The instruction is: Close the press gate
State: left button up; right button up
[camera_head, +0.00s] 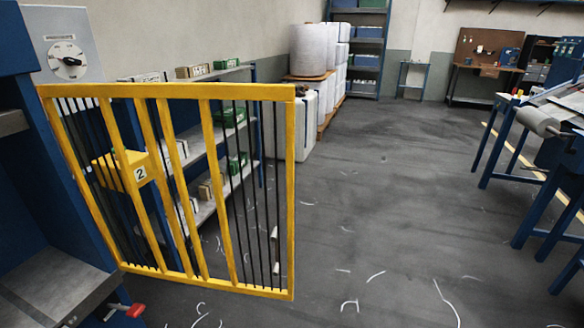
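The press gate (207,190) is a yellow frame with yellow uprights and thin dark bars. It stands swung out from the blue machine (35,190) at the left, with its free edge toward the middle of the picture. Neither of my grippers shows in the head view.
A grey shelf with boxes (205,150) stands behind the gate. A red-handled part (134,310) juts out at the machine's lower edge. Blue-legged tables (545,200) stand at the right. The grey floor (390,210) between is open, with scattered white strands.

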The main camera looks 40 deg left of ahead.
aim_at(204, 92)
jog(key=i+l+u, duration=0.1)
jog(key=i+u, duration=0.2)
jog(key=i+l+u, duration=0.3)
jog(key=i, duration=0.15)
jog(key=i+l+u, duration=0.15)
jog(key=i+u, duration=0.35)
jog(key=u, duration=0.3)
jog(key=i+l+u, duration=0.15)
jog(key=u, duration=0.35)
jog(key=i+l+u, duration=0.15)
jog(key=u, duration=0.3)
jog(key=i+l+u, duration=0.1)
jog(key=l+u, duration=0.15)
jog(key=u, duration=0.25)
jog(key=i+l+u, duration=0.1)
jog(key=l+u, duration=0.15)
jog(key=u, duration=0.25)
jog(key=i+l+u, duration=0.2)
jog(key=u, duration=0.25)
jog(key=i+l+u, duration=0.1)
jog(key=l+u, duration=0.8)
jog(key=i, duration=0.05)
